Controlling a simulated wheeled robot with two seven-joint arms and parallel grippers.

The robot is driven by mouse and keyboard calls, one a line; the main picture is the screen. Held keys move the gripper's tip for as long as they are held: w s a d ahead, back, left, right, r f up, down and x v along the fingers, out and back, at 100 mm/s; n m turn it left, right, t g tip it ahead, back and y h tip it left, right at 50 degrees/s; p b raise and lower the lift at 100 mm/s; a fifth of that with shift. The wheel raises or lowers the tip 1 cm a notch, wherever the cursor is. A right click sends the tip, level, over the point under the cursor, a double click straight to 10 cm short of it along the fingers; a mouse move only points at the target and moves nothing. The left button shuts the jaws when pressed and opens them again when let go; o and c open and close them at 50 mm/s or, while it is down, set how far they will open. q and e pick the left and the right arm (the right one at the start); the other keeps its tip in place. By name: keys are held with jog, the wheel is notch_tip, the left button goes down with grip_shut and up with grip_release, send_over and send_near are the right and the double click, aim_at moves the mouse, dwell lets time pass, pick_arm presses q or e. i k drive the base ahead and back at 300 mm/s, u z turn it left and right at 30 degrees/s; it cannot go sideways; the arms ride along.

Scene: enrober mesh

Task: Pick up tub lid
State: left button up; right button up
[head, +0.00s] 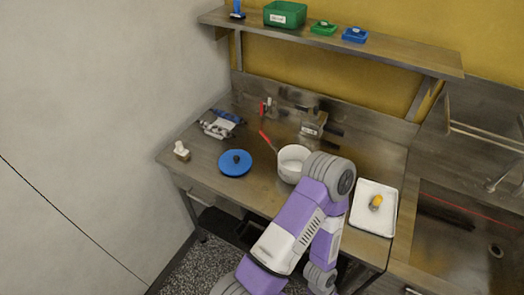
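A round blue lid (235,163) with a dark knob in its middle lies on the left part of the metal worktop (205,170). I take it for the tub lid. A white round tub or pot (293,160) stands just right of it, open at the top, with a red-handled tool beside or in it. One of my purple and white arms rises from the bottom, its bent joint over the worktop's front right of the tub. Neither gripper shows in the head view.
A white tray (372,221) holding a yellow-topped object (376,203) sits at the right. A small whitish item (181,151) stands at the left edge. A dark-and-white bundle (220,124) lies behind the lid. A shelf (330,41) with green and blue containers runs above. A sink area is at far right.

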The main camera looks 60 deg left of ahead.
aim_at(235, 162)
jog(key=u, duration=2.3)
jog(key=k, duration=1.3)
jog(key=u, duration=0.8)
jog(key=i, duration=1.55)
jog(key=z, duration=0.45)
